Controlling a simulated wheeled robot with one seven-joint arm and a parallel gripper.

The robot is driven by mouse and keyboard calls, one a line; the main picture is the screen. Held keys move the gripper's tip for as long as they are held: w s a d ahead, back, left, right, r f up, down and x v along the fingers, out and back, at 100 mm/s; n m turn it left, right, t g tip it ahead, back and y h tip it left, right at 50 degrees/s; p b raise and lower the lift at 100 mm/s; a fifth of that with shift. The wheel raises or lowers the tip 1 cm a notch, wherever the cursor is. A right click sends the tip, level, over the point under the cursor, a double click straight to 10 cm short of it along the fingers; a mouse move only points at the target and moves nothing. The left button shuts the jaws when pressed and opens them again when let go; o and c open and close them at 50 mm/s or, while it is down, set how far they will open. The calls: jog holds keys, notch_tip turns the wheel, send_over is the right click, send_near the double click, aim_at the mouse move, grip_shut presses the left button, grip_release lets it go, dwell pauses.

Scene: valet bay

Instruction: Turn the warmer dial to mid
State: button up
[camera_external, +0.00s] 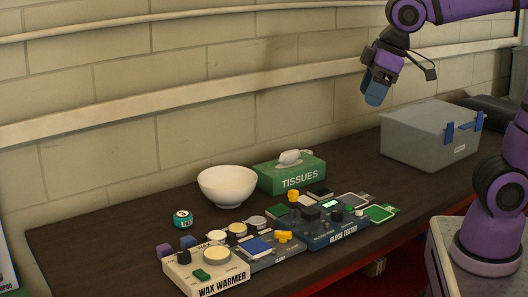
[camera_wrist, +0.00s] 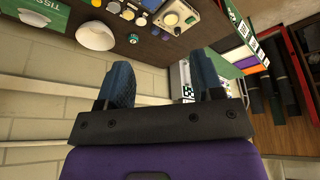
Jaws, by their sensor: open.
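The wax warmer (camera_external: 206,284) is a cream box labelled "WAX WARMER" at the front left of the dark table. The warmer also shows upside down at the top of the wrist view (camera_wrist: 181,30). My gripper (camera_external: 375,92) is raised above the table's back right, near the wall, far from the warmer. Its blue fingers (camera_wrist: 165,82) are apart with nothing between them.
A glass tester (camera_external: 338,235) and another control box stand right of the warmer. A white bowl (camera_external: 227,186), a green tissue box (camera_external: 291,174) and a small teal jar (camera_external: 183,219) sit behind. A grey bin (camera_external: 430,135) stands at right. The table's left end is clear.

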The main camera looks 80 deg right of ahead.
jog(key=w+a+f+n+g, duration=0.1)
jog(key=w, duration=1.1)
jog(key=n+g, duration=0.3)
send_over(177, 261)
notch_tip(177, 261, down, 27)
notch_tip(177, 261, down, 10)
jog(key=shift+f, duration=0.15)
jog(key=shift+m, duration=0.3)
jog(key=c, duration=0.9)
